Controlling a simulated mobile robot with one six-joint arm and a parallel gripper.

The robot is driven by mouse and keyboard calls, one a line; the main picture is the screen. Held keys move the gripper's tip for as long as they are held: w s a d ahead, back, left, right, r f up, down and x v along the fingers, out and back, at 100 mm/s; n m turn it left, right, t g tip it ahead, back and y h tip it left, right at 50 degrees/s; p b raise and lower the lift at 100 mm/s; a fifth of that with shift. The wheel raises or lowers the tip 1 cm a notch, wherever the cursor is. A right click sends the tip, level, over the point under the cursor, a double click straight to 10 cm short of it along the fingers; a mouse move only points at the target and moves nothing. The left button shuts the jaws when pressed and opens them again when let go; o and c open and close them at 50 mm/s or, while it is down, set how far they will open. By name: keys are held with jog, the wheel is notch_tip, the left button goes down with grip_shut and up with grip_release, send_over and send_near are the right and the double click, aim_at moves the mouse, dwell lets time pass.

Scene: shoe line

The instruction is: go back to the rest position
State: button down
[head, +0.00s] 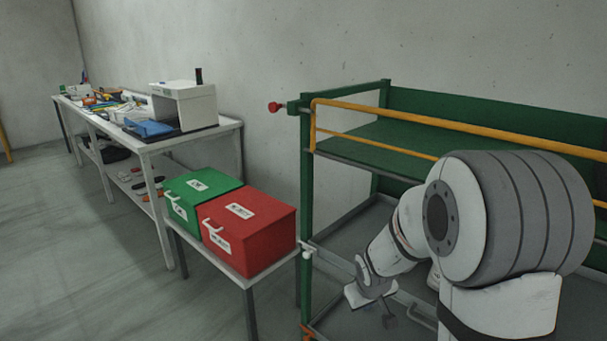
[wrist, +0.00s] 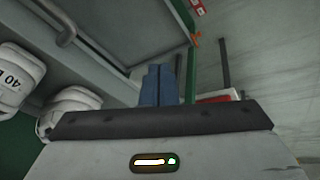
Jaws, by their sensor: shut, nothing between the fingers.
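My gripper (wrist: 159,70) shows in the wrist view as two blue fingers side by side, pressed together with nothing between them. In the head view my white and grey arm reaches down and left from the right side. Its end hangs low in front of the green rack (head: 400,148), right of the red box (head: 262,232) and apart from it. The fingers are small and dark there, so their details cannot be made out.
A green box (head: 188,205) stands beside the red one on a low table (head: 232,273). A long workbench (head: 160,143) along the wall bears a white machine (head: 190,106), a blue tray (head: 150,129) and clutter. The grey floor (head: 90,270) at left is clear.

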jog(key=s+r+m+g+p, duration=0.1)
jog(key=s+r+m+p, duration=0.2)
jog(key=s+r+p, duration=0.7)
jog(key=s+r, duration=1.2)
jog(key=r, duration=0.2)
jog(key=shift+s+a+r+m+g+y, duration=0.2)
jog(key=shift+s+a+m+g+y, duration=0.1)
jog(key=shift+m+g+y, duration=0.1)
